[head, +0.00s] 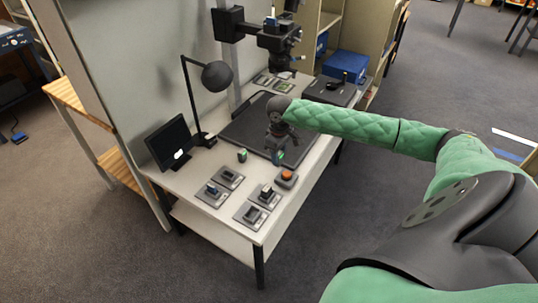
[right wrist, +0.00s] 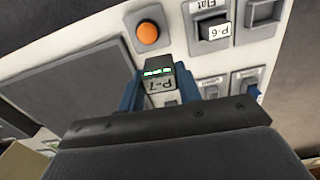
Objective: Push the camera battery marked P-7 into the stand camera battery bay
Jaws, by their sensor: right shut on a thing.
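The camera battery marked P-7 (right wrist: 158,82) is a small dark block with a pale label and a row of lit green bars. My right gripper (right wrist: 158,92) is shut on it, with a blue finger on either side. In the head view my right gripper (head: 276,150) hangs low above the front of the table, near the dark mat's edge. The stand camera (head: 279,40) is a black body high on the column, well above and behind the gripper. Its battery bay cannot be made out. My left gripper is in neither view.
An orange button (head: 287,176) and several small docks (head: 251,214) lie at the table's front; one holds a battery marked P-6 (right wrist: 216,31). Another small battery-like block (head: 242,155) stands left of my gripper. A lamp (head: 217,76), a monitor (head: 170,142) and a blue box (head: 345,66) stand around.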

